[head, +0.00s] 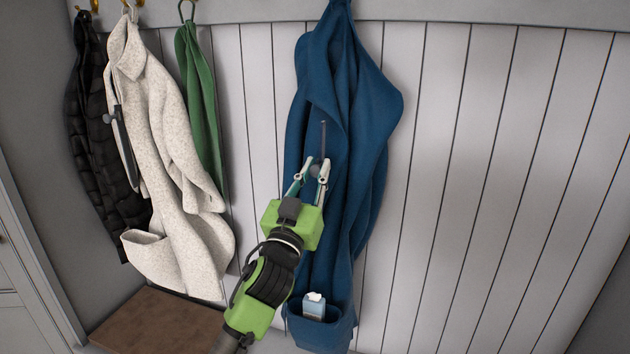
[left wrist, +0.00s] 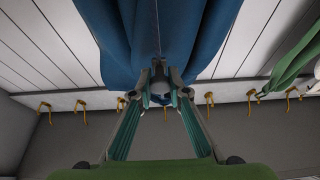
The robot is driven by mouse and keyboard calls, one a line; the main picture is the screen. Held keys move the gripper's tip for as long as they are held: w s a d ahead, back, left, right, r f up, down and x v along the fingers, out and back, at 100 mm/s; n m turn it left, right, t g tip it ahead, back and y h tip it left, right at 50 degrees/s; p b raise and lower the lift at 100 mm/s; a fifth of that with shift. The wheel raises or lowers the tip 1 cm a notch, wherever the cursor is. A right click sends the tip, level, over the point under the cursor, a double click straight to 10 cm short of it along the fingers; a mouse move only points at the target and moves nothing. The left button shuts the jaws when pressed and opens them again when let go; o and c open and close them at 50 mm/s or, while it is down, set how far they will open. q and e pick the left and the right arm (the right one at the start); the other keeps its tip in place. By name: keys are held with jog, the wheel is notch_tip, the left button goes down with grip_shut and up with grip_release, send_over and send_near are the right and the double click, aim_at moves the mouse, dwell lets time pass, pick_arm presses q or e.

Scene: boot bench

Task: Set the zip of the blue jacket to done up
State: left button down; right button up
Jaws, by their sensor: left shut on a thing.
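The blue jacket (head: 340,100) hangs from a hook on the panelled wall in the head view. A short dark zip strip (head: 323,136) runs upright on its front, just above my fingertips. My left gripper (head: 316,168) is at the middle of the jacket's front, shut on a small dark zip pull at the lower end of that strip. In the left wrist view the fingertips (left wrist: 160,78) close around a small dark part in front of the blue cloth (left wrist: 155,35). The fingers partly hide the pull. My right gripper is in neither view.
A cream coat (head: 165,150), a black padded jacket (head: 95,130) and a green garment (head: 200,95) hang to the left. The blue jacket's lower pocket (head: 322,335) holds a small light-blue pack (head: 314,306). A brown bench top (head: 155,322) is at lower left. The wall right is clear.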

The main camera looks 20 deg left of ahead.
pick_arm(q)
notch_tip(320, 180, up, 7)
jog(key=p, duration=0.3)
jog(key=shift+w+f, duration=0.1)
jog(key=shift+w, duration=0.05)
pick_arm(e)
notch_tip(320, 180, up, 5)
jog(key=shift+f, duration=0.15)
pick_arm(q)
jog(key=c, duration=1.8)
grip_release()
jog(key=shift+c, duration=0.2)
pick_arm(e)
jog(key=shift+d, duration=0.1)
pick_arm(q)
jog(key=shift+f, duration=0.2)
jog(key=v, duration=1.2)
jog(key=shift+r, duration=0.15)
